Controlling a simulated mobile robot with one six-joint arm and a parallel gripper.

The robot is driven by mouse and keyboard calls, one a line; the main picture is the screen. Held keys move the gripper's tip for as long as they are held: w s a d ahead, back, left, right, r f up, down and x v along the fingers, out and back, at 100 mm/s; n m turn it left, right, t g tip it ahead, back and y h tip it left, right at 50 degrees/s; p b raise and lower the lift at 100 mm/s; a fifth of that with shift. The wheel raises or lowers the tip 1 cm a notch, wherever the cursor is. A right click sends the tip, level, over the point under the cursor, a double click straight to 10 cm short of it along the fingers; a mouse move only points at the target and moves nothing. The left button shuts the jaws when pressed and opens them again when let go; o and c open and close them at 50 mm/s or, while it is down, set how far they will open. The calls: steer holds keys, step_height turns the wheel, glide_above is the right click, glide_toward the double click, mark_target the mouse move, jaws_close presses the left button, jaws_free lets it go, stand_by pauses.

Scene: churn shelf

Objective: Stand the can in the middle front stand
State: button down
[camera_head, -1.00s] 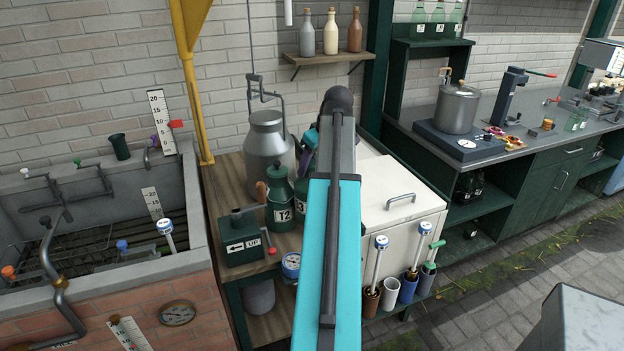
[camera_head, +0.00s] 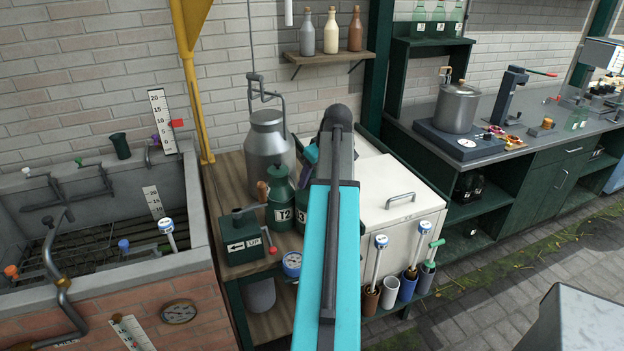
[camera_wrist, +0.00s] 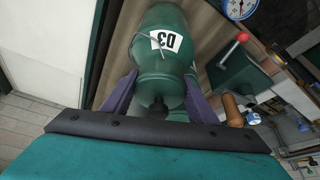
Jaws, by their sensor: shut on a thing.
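The green can (camera_wrist: 163,62) with a white label is between the two purple fingers of my gripper (camera_wrist: 160,92), which is shut on it. The label seems to end in 3 and looks upside down in the wrist view. In the head view the can (camera_head: 300,222) shows only as a green sliver left of my arm, beside a similar green can (camera_head: 281,200) labelled 12. One purple finger of my gripper (camera_head: 311,153) shows by my arm; the rest is hidden. I cannot make out the middle front stand or what is under the can.
A wooden bench (camera_head: 232,180) carries a large metal churn (camera_head: 268,145) and a green crank box (camera_head: 243,240) close by. A white chest (camera_head: 402,212) stands to the right, with several cups at its front. A stone trough (camera_head: 205,215) is at left.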

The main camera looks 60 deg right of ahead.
steer(key=shift+f, duration=0.45)
steer(key=shift+w+f+p, duration=0.1)
steer(key=shift+p, duration=0.25)
steer(key=shift+w+d+f, duration=0.1)
steer(key=shift+f, duration=0.3)
steer(key=c, duration=0.7)
jaws_free()
steer(key=shift+r, duration=0.2)
steer(key=shift+b+v, duration=1.1)
steer(key=shift+v, duration=4.9)
steer(key=shift+o, duration=0.2)
steer(key=shift+f, duration=0.1)
